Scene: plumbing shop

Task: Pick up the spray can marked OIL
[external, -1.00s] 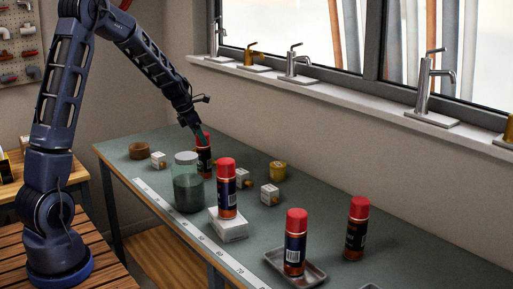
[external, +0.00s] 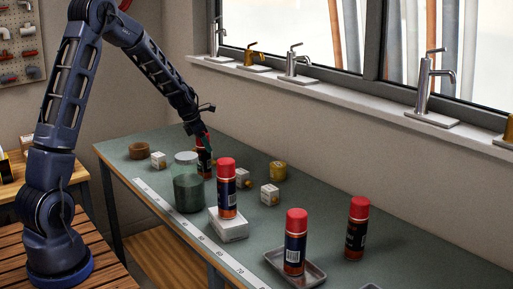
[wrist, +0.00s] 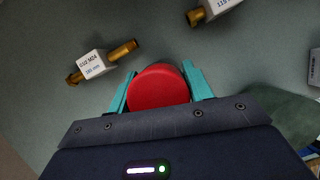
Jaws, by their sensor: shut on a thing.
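My gripper (external: 204,143) is at the far part of the bench, pointing down at a red-capped dark spray can (external: 204,166), partly hidden by the gripper and a glass jar. In the wrist view, my gripper (wrist: 160,88) has its teal fingers on both sides of the round red cap (wrist: 158,87), shut on it. The can's label cannot be read. Other red-capped spray cans stand nearer: one on a white box (external: 227,190), one on a metal tray (external: 295,243), and one on the bench (external: 356,230). Their words are too small to read.
A greenish glass jar (external: 187,188) stands close in front of the held can. Small white boxes (external: 269,194) and a yellow roll (external: 278,171) lie nearby. In the wrist view, a labelled white block with brass ends (wrist: 98,63) sits left. The wall and windowsill bound the back.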

